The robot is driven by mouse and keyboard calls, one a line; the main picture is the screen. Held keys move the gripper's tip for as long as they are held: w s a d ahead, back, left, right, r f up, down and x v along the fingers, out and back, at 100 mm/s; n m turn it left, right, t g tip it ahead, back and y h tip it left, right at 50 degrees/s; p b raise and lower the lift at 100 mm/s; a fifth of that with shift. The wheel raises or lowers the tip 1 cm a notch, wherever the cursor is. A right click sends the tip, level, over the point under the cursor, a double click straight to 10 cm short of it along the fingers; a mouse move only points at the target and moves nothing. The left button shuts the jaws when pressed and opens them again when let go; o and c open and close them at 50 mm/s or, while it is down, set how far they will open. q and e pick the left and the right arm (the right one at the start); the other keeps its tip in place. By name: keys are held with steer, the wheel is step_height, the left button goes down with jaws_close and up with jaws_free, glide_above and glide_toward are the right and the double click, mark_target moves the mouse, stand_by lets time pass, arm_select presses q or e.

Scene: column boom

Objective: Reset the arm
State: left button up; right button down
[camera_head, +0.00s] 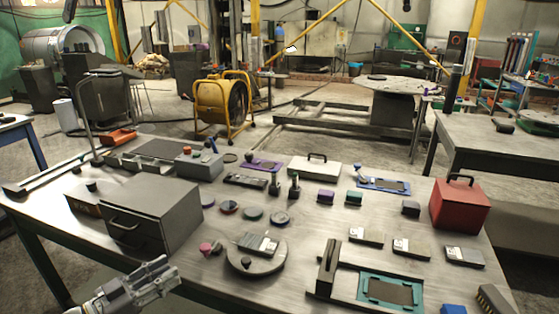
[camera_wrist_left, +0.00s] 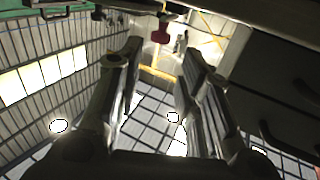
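My left gripper (camera_head: 168,273) is at the lower left of the head view, near the table's front edge and in front of the grey drawer box. In the left wrist view its two fingers (camera_wrist_left: 158,72) stand apart with nothing between them. That view looks up past the fingers at the roof and a wall. My right arm and gripper are not in view.
The grey drawer box (camera_head: 165,215) stands on the worktable (camera_head: 315,235) close to my left gripper. A round turntable (camera_head: 256,262), a teal-framed tray (camera_head: 362,290), a red box (camera_head: 460,207) and several small blocks crowd the tabletop. A yellow fan (camera_head: 222,102) stands behind.

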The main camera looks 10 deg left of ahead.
arm_select(q)
steer(key=s+d+f+n+g+y, duration=0.1)
steer(key=s+d+f+g+y, duration=0.5)
steer(key=d+f, duration=0.8)
steer(key=s+d+f+n+g+y, duration=0.1)
steer(key=s+n+g+y, duration=0.15)
steer(key=s, duration=0.65)
steer(key=s+f+n+g+y, duration=0.1)
steer(key=s+g, duration=0.2)
steer(key=s, duration=0.5)
step_height(320, 180, down, 26)
steer(key=s+g, duration=0.2)
steer(key=s+a+f, duration=0.3)
steer(key=s+f, duration=1.1)
steer(key=s, duration=0.2)
steer(key=shift+s+f+g+p, duration=0.35)
steer(key=shift+s+p, duration=0.05)
